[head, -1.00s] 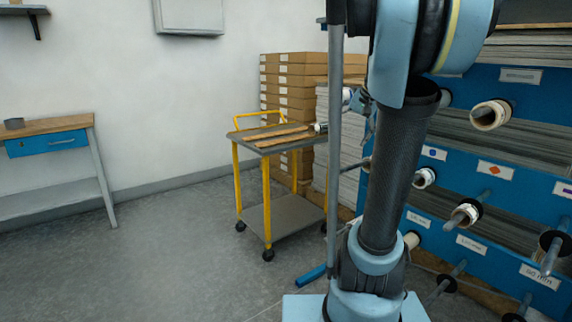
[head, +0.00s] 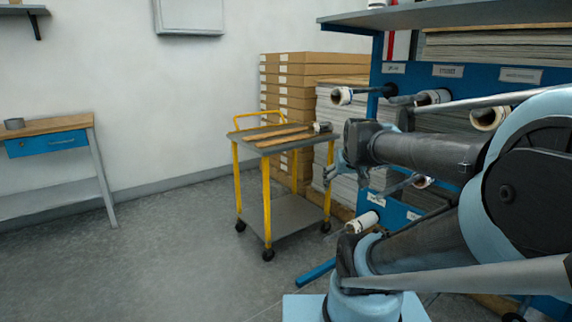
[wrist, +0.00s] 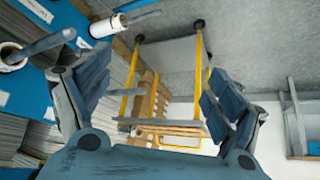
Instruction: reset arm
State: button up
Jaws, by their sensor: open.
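My gripper (head: 333,172) is at the end of my folded arm, right of the yellow cart and in front of the blue roll rack (head: 392,210). In the wrist view my gripper (wrist: 160,98) has its two dark fingers spread wide, with nothing between them. The wrist picture is upside down, and the cart (wrist: 133,78) shows beyond the fingers. My forearm lies nearly level, and a lower link partly hides the rack.
The yellow cart (head: 266,208) carries brown strips (head: 283,137) and a small roll (head: 322,127). Stacked boxes (head: 285,75) stand behind it. Rolls on rods, one with a white end (head: 362,222), stick out near my arm. A workbench (head: 45,125) stands left; floor between is clear.

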jog(key=s+f+g, duration=0.4)
jog(key=s+f, duration=0.6)
jog(key=s, duration=0.4)
jog(key=shift+s+f+g, duration=0.15)
jog(key=shift+s+g, duration=0.1)
jog(key=shift+g, duration=0.05)
jog(key=shift+c, duration=0.6)
